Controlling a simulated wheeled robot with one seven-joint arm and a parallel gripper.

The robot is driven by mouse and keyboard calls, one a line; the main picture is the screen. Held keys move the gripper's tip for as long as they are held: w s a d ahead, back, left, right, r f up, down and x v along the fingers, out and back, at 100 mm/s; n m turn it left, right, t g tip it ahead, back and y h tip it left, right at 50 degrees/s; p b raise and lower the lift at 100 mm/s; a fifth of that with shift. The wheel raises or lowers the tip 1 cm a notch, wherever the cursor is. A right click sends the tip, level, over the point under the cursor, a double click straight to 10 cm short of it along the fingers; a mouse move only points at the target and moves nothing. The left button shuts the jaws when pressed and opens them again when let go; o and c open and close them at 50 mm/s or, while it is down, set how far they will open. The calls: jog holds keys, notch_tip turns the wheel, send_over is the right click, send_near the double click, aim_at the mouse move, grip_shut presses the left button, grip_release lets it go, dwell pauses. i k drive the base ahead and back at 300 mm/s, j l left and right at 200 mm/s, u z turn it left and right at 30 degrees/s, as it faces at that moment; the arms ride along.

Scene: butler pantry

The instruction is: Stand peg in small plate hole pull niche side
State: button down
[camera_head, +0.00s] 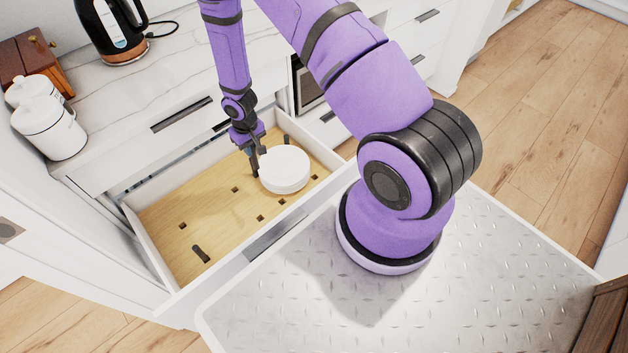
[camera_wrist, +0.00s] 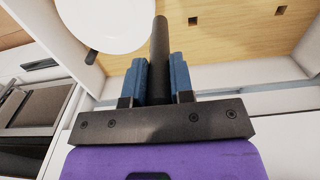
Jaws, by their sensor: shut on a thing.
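My gripper (camera_head: 252,152) is over the open drawer, shut on a dark round peg (camera_wrist: 160,48). In the wrist view the peg stands between the two blue fingers and reaches past their tips. In the head view the held peg (camera_head: 255,167) points down beside the white round plates (camera_head: 285,168), close to their left edge. The plates sit on the wooden pegboard (camera_head: 180,215), which has several small square holes. A white plate (camera_wrist: 108,22) also fills the upper left of the wrist view. Whether the peg's lower end is in a hole cannot be told.
The drawer's front wall (camera_head: 230,240) and side walls bound the board. Another dark peg (camera_head: 200,254) is at the board's near left. White canisters (camera_head: 48,125) and a black kettle (camera_head: 112,30) stand on the counter. The board's left part is mostly free.

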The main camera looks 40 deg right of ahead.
aim_at(212, 199)
jog(key=l+u, duration=0.15)
jog(key=l, duration=0.65)
jog(key=l+u, duration=0.2)
jog(key=l, duration=0.65)
jog(key=l+u, duration=0.15)
jog(key=l, duration=0.65)
jog(key=l+u, duration=0.15)
jog(key=l, duration=0.65)
jog(key=k, duration=0.05)
